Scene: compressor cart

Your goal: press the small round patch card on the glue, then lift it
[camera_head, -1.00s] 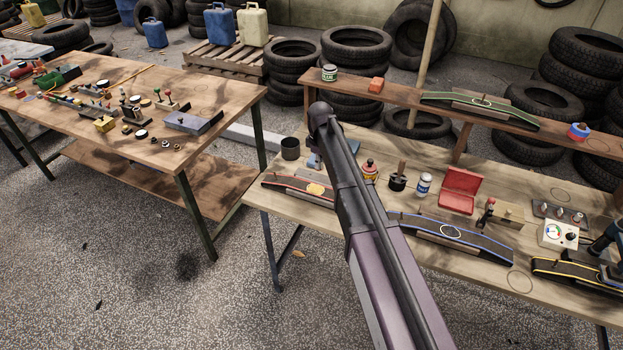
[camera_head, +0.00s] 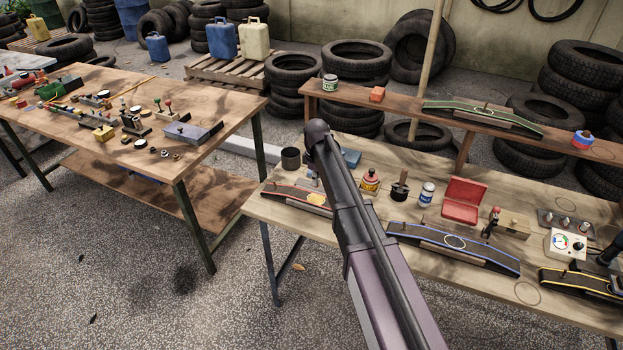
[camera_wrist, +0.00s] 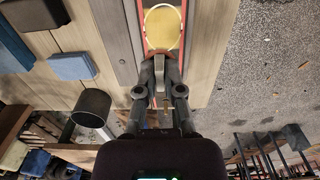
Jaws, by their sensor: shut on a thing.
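The small round patch card (camera_wrist: 162,28) is a pale yellow disc just beyond my fingertips in the wrist view. My gripper (camera_wrist: 160,72) is shut on the card's near side. The card lies over the dark, red-edged strip (camera_wrist: 144,12) and spans nearly its whole width. I cannot tell whether it touches the strip, and any glue under it is hidden. In the head view, the card (camera_head: 316,198) shows small beside my arm, above the red-edged strip (camera_head: 290,191). My arm hides the gripper and part of the strip there.
A dark cup (camera_head: 291,158) stands behind the strip, left of my arm. A shelf (camera_head: 400,104) runs behind.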

